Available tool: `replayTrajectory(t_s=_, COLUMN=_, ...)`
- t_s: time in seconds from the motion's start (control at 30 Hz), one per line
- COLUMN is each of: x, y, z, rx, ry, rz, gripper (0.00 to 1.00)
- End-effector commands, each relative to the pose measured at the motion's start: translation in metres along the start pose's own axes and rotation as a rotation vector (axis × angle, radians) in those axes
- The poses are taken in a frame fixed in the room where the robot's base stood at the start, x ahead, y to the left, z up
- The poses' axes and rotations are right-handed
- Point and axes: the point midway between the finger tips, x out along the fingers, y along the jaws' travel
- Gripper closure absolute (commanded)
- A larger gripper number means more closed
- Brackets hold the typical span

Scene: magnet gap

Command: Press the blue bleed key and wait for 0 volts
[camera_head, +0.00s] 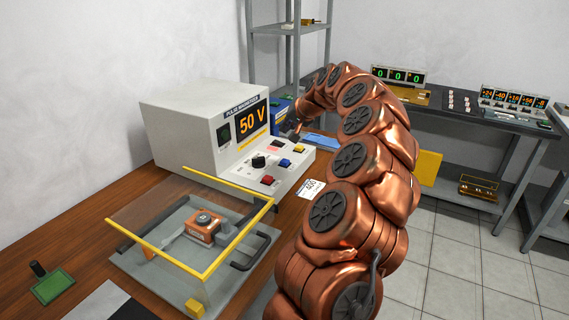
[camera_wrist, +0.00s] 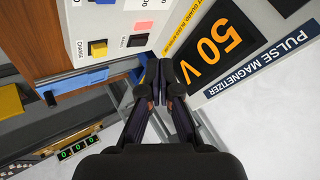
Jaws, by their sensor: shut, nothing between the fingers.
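The pulse magnetizer (camera_head: 180,125) is a white box on the wooden bench; its display (camera_head: 253,122) reads 50 V. It also reads 50 V in the wrist view (camera_wrist: 219,45). The blue bleed key (camera_head: 285,162) sits on the sloped panel, right of a black knob (camera_head: 258,161). My gripper (camera_head: 293,133) is above the far right of this panel, beside the display and apart from the blue key. In the wrist view my gripper (camera_wrist: 160,85) is shut and empty. My wrist partly hides its fingertips in the head view.
A clear guard with yellow edges (camera_head: 235,243) covers an orange part (camera_head: 203,226) in front. A paper tag (camera_head: 311,189) lies by the panel. A shelf (camera_head: 289,29) stands behind.

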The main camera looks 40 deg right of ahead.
Motion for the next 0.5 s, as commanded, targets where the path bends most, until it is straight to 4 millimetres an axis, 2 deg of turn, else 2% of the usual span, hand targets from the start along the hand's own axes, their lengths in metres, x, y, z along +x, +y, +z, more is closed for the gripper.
replayTrajectory(t_s=0.5, x=0.0034, y=0.0033, z=0.0022, rx=0.001, ry=0.0, rz=0.001, gripper=1.0)
